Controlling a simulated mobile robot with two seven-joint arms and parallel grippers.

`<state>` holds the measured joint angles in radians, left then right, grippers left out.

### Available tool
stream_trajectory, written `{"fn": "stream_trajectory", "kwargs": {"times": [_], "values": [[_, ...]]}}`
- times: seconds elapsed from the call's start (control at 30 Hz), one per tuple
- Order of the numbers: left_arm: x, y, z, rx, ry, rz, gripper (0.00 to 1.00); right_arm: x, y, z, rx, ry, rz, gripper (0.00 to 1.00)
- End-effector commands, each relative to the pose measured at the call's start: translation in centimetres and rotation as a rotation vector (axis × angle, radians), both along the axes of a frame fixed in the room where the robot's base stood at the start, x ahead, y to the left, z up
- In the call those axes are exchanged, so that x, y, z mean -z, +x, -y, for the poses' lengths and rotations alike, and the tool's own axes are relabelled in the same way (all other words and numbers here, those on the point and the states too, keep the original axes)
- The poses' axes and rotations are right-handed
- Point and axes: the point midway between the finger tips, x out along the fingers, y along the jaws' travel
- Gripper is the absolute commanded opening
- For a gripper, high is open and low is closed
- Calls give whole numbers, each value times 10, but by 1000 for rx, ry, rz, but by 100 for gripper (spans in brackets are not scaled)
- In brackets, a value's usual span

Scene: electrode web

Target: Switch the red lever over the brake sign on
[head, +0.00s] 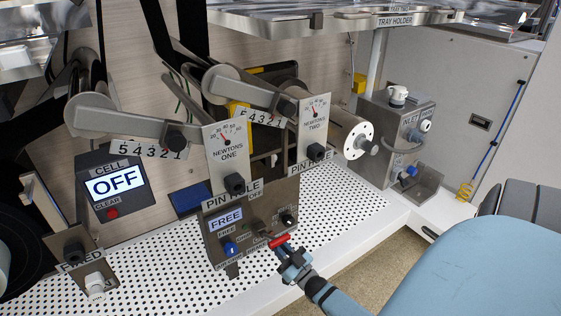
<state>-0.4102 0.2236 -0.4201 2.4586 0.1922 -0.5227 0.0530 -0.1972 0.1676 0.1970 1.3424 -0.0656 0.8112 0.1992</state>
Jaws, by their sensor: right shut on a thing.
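A red lever (279,240) stands out from the front of a grey control box (216,252), right of its middle. Small labels sit by the controls; I cannot make out a brake sign, and my gripper covers part of the panel's lower right. My right gripper (284,249) reaches up from the bottom and is shut on the red lever. My left gripper is not in view.
A perforated white bench (345,203) carries the machine. Two dial plates, NEWTONS ONE (227,157) and NEWTONS TWO (314,125), stand above the box. A CELL panel (114,183) reads OFF at left. A grey INLET box (392,140) stands behind right. Floor shows in front.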

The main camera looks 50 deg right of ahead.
Motion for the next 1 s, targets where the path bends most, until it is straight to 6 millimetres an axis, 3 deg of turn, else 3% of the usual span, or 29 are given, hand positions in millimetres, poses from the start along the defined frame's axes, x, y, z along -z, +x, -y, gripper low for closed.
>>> {"fn": "stream_trajectory", "kwargs": {"times": [0.03, 0.43, 0.47, 0.5, 0.8, 1.0], "values": [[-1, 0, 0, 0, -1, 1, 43, -5, 1, -7, -12, -2, 15, 0], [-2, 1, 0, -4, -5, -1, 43, -6, 2, -8, -12, -3, 16, 0], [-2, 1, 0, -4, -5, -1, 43, -6, 2, -7, -12, -3, 16, 21], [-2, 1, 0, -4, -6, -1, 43, -5, 2, -7, -13, -2, 16, 30], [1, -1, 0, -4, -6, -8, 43, -3, 1, -4, -7, -2, 10, 99], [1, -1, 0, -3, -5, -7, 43, -2, 0, -3, -5, -1, 8, 100]]}}
